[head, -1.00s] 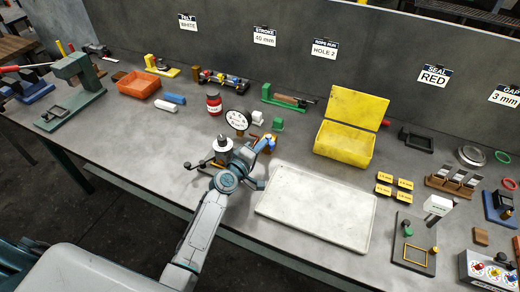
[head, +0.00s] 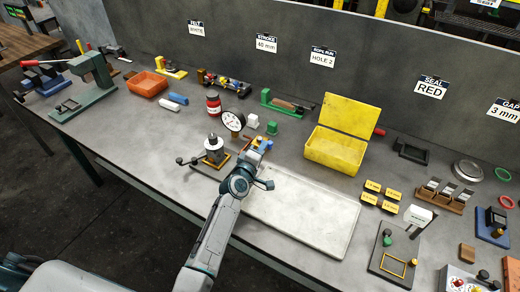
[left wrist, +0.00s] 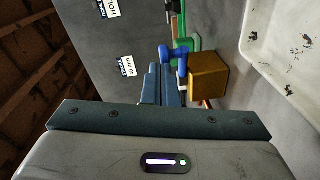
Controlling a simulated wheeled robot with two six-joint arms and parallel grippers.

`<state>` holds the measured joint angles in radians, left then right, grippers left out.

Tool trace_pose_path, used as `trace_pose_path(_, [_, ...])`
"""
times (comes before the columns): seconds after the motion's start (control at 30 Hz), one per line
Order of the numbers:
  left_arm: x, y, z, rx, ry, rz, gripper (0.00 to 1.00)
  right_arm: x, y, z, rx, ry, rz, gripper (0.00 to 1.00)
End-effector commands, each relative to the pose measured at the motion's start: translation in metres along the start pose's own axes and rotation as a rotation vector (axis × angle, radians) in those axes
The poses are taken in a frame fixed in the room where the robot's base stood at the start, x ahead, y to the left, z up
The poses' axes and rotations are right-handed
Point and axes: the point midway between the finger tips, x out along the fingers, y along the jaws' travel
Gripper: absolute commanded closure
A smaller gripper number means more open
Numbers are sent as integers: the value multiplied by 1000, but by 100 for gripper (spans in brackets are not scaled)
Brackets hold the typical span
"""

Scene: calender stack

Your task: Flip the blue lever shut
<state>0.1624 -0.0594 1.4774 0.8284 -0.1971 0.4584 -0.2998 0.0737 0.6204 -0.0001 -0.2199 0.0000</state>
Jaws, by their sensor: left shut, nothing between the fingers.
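The blue lever (head: 266,145) shows just beyond my left gripper in the head view, on the fixture right of the dial gauge. In the left wrist view the blue lever (left wrist: 175,54) is beside a brass block (left wrist: 208,75), close to the fingertips. My left gripper (head: 258,148) is shut and empty. Its fingers (left wrist: 165,82) point toward the lever; I cannot tell whether they touch it. The gripper partly hides the fixture, and the lever's exact angle is unclear. My right gripper is not in view.
A round dial gauge (head: 232,121) and a white-bodied pot (head: 214,150) stand left of the gripper. A white tray (head: 300,215) lies to the right. A yellow open box (head: 335,150) and small green block (head: 272,128) are behind. The table front left is clear.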

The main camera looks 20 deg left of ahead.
Motion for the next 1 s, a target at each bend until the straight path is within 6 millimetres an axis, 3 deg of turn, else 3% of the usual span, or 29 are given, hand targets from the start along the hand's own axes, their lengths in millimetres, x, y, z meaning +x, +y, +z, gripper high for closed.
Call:
trace_pose_path(0.47, [19, 5, 18, -1, -10, 3, 100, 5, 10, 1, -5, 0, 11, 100])
trace_pose_path(1.0, [26, 7, 23, -2, -12, 2, 100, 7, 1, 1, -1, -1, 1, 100])
